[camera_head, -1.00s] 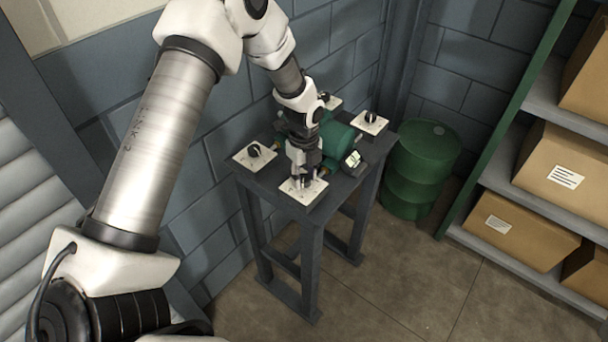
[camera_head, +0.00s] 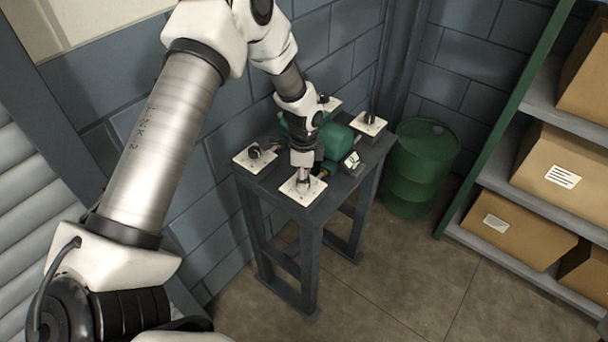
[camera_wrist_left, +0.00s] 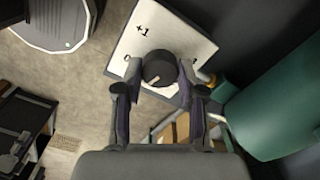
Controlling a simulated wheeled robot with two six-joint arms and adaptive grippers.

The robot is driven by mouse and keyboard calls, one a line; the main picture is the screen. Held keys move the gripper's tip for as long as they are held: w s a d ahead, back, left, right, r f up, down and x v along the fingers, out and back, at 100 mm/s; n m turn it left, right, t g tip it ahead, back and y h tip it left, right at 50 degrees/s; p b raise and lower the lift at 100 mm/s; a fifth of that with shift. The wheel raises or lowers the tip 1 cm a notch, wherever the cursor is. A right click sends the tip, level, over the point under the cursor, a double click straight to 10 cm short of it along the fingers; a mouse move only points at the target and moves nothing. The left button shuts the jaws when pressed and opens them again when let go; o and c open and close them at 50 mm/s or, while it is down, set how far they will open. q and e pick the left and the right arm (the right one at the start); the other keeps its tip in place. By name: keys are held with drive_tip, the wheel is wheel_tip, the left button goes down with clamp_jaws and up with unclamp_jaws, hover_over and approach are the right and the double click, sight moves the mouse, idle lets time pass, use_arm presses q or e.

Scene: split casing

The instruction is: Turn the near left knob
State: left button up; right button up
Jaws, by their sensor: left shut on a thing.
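A dark round knob (camera_wrist_left: 159,67) with a pale pointer line sits on a white square plate with "+1" and other marks. This plate (camera_head: 290,190) lies at the table's nearest corner in the head view. My left gripper (camera_head: 303,181) points down over it, and its two fingers (camera_wrist_left: 160,88) are on either side of the knob, shut on it. Other black knobs on white plates are at the left corner (camera_head: 254,153), right corner (camera_head: 370,119) and far corner (camera_head: 324,98). My right gripper is not in view.
A green machine body (camera_head: 338,138) stands mid-table, close behind my gripper, with a small display (camera_head: 352,159) beside it. A green barrel (camera_head: 424,160) and shelves with cardboard boxes (camera_head: 523,228) are to the right. A block wall is behind.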

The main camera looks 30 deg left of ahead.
use_arm(q)
drive_tip(key=n, duration=0.3)
drive_tip(key=n+p, duration=0.1)
drive_tip(key=n, duration=0.3)
drive_tip(key=shift+s+f, duration=0.15)
drive_tip(key=shift+s, duration=0.05)
drive_tip(key=n+p, duration=0.2)
drive_tip(key=n, duration=0.4)
drive_tip(key=shift+n, duration=0.3)
drive_tip(key=n+p, duration=0.2)
drive_tip(key=n, duration=0.4)
drive_tip(key=n+p, duration=0.2)
drive_tip(key=n, duration=0.2)
drive_tip(key=shift+n, duration=0.4)
drive_tip(key=shift+n+p, duration=0.7)
drive_tip(key=shift+n, duration=0.5)
drive_tip(key=o, duration=1.1)
drive_tip(key=shift+w, duration=0.1)
drive_tip(key=shift+o, duration=0.2)
